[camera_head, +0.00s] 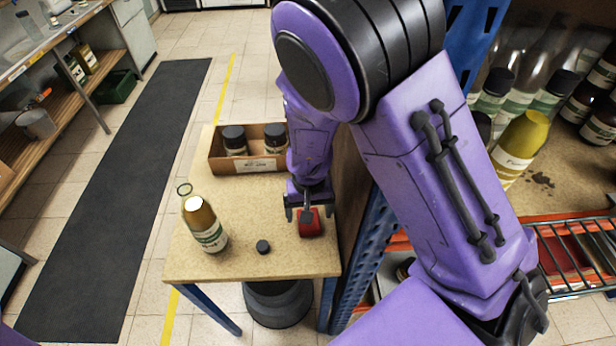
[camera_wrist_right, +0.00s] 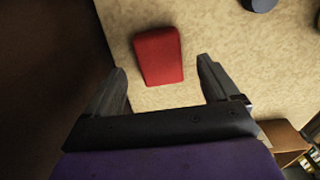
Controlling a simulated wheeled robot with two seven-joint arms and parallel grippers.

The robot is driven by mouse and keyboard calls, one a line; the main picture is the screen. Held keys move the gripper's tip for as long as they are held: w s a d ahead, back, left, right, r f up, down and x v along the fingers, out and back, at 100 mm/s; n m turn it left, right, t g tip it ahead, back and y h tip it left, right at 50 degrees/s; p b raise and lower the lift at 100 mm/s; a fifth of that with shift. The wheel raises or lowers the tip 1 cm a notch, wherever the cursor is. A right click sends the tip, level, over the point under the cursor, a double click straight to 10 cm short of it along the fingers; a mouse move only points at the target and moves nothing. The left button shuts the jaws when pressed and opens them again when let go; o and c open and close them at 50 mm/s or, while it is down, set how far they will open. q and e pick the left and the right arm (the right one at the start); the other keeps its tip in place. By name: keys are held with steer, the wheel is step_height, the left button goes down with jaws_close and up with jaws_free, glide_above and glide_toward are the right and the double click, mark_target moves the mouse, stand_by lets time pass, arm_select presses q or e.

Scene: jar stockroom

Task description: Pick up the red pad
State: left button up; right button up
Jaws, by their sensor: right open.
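The red pad (camera_head: 311,224) lies flat on the small wooden table (camera_head: 290,263), near its right edge. In the right wrist view the red pad (camera_wrist_right: 158,56) sits just beyond and between the fingertips, with table showing on both sides of it. My right gripper (camera_head: 309,213) points down over the pad in the head view, partly covering it. In the wrist view its two fingers (camera_wrist_right: 160,78) are apart with nothing between them that they touch. The exact height above the pad is hard to judge. My left gripper is not in view.
A bottle (camera_head: 205,223) and a small black cap (camera_head: 262,246) stand on the table left of the pad. A cardboard box (camera_head: 247,164) with dark-lidded jars is behind. Right of the table, a blue shelf post (camera_head: 362,262) and shelves of bottles stand close.

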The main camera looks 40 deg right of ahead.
step_height(320, 180, down, 3)
steer(key=c, duration=1.1)
steer(key=shift+c, duration=0.2)
step_height(320, 180, up, 10)
steer(key=shift+p, duration=0.4)
